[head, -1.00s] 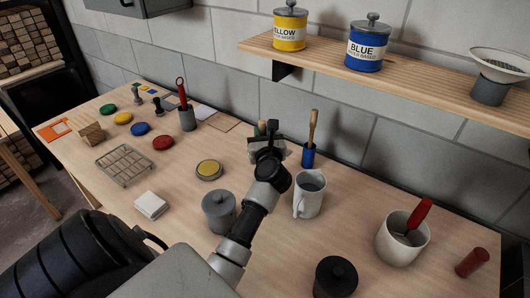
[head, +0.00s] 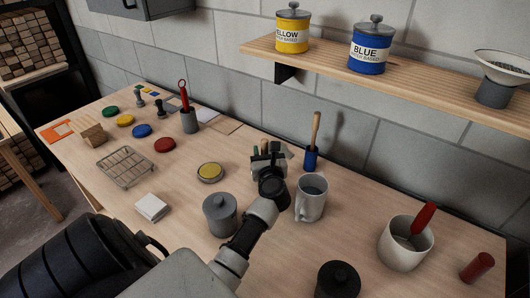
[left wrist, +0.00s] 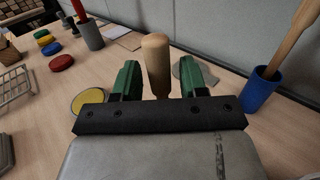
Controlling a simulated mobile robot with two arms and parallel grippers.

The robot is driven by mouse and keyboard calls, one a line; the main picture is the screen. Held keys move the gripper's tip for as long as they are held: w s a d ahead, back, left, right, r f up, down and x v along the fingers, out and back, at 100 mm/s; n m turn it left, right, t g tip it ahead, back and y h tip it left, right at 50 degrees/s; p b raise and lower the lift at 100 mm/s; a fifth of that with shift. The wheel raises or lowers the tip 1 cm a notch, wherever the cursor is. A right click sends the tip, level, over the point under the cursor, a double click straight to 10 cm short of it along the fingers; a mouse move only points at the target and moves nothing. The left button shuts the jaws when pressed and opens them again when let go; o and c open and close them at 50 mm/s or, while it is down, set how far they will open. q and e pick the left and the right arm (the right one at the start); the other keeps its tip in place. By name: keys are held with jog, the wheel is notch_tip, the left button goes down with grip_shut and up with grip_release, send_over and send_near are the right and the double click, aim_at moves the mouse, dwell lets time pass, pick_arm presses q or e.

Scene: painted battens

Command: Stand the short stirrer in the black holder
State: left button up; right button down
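My left gripper (head: 266,150) is low over the middle of the table. In the left wrist view its green fingers (left wrist: 157,80) stand apart on either side of a pale wooden handle (left wrist: 157,52), with small gaps showing beside it. This handle may be the short stirrer; its lower end is hidden by the gripper. A longer wooden-handled tool (head: 315,132) stands in a blue holder (head: 310,159) just to the right. My right gripper is not in view.
A white mug (head: 311,199) and a grey lidded pot (head: 220,216) stand close to my left arm. A white pot (head: 398,249) holds a red-handled tool. A grey holder (head: 189,121) stands at back left.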

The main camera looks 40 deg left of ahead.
pick_arm(q)
jog(key=shift+r, duration=0.15)
jog(key=shift+s+d, duration=0.15)
jog(key=shift+d, duration=0.1)
jog(key=b+v, duration=0.2)
jog(key=v, duration=0.9)
jog(key=shift+s+d+b, duration=0.15)
jog(key=shift+d+b, duration=0.05)
jog(key=shift+b, duration=0.1)
